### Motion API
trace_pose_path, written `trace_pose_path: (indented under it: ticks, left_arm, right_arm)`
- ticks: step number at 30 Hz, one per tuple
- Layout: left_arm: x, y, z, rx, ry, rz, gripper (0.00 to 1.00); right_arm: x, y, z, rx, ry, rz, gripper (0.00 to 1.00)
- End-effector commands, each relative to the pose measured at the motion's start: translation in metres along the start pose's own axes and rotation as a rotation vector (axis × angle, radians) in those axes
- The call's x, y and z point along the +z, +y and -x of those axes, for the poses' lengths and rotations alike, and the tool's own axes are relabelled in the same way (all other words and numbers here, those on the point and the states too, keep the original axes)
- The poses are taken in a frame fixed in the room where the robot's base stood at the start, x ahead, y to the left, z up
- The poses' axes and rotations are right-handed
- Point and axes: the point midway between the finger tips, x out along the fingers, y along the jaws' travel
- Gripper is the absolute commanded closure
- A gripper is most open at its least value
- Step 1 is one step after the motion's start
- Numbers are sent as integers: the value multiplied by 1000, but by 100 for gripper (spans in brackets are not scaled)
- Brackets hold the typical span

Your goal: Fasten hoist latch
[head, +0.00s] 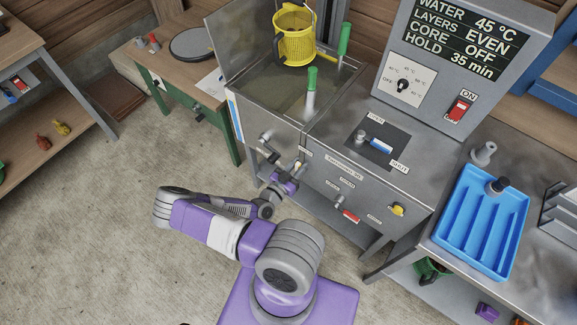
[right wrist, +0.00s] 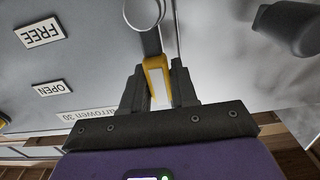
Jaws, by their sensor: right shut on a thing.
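In the right wrist view my right gripper (right wrist: 158,88) is shut on a small yellow-edged, pale lever (right wrist: 156,80), which looks like the hoist latch. A grey strip and a round metal ring (right wrist: 144,12) lie beyond the lever. In the head view the lever is small and its exact position is hard to tell. The yellow basket (head: 294,38) hangs over the bath's open tank. My left gripper is out of view.
The steel bath (head: 330,140) carries a blue lever (head: 381,146) on top and a red-handled valve (head: 348,214) in front. FREE (right wrist: 39,32) and OPEN (right wrist: 53,88) plates sit near the gripper. A dark knob (right wrist: 290,25) is close by. The floor at left is clear.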

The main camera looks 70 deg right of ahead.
Motion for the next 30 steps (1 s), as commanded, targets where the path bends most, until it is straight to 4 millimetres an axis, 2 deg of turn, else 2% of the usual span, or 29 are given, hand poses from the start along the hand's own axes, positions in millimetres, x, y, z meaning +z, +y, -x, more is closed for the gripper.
trace_pose_path:
  ticks: [15, 16, 20, 30]
  left_arm:
    - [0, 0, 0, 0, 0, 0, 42]
    - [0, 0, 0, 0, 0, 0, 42]
    - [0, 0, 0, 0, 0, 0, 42]
    - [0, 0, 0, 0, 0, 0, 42]
  right_arm:
    - [0, 4, -3, 11, 1, 25, 100]
    - [0, 4, -3, 11, 1, 25, 70]
    - [0, 4, -3, 11, 1, 24, 51]
    - [0, 3, 2, 9, -1, 21, 51]
